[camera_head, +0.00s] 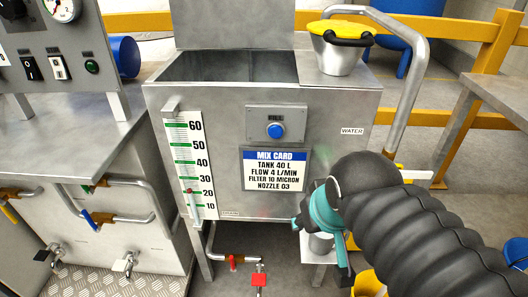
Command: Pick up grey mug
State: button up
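A small grey cylinder that looks like the grey mug (320,243) stands upright on a small pale stand (308,254) at the lower middle, in front of the steel tank. My gripper (318,222), with teal and dark parts, is at the end of my black ribbed arm, just above and around the mug in the picture. It hides the mug's upper part and right side. I cannot tell whether the fingers touch the mug or how far apart they are.
A steel tank (222,122) with a level gauge and mix card stands behind. A steel bucket with a yellow lid (340,45) sits on top. A yellow bucket (368,283) is low beside my arm. A valve pipe (235,258) runs left of the stand. Yellow rails lie behind.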

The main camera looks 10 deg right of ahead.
aim_at(321, 243)
jog(key=z, duration=1.8)
jog(key=k, duration=1.15)
jog(key=u, duration=1.8)
